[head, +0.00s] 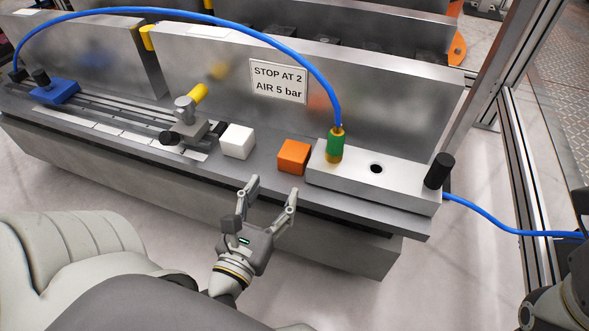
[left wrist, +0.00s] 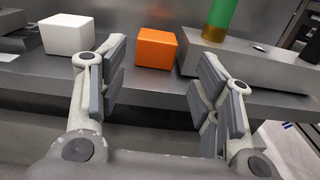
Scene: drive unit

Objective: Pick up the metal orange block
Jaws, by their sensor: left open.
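The orange block (head: 293,157) sits on the grey bench ledge, between a white block and a metal block with a hole. It also shows in the left wrist view (left wrist: 156,48), beyond and between my open fingers. My left gripper (head: 273,190) is open and empty, in front of the ledge and short of the orange block. Its fingers point towards the ledge in the left wrist view (left wrist: 160,75). A dark arm part shows at the right edge of the head view, but no right gripper fingers can be made out.
The white block (head: 237,141) stands left of the orange one. The metal block (head: 400,185) with a green fitting (head: 335,145) and blue hose (head: 325,80) stands close on its right. A steel back plate with a sign (head: 278,81) rises behind. A slide rail (head: 110,112) lies left.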

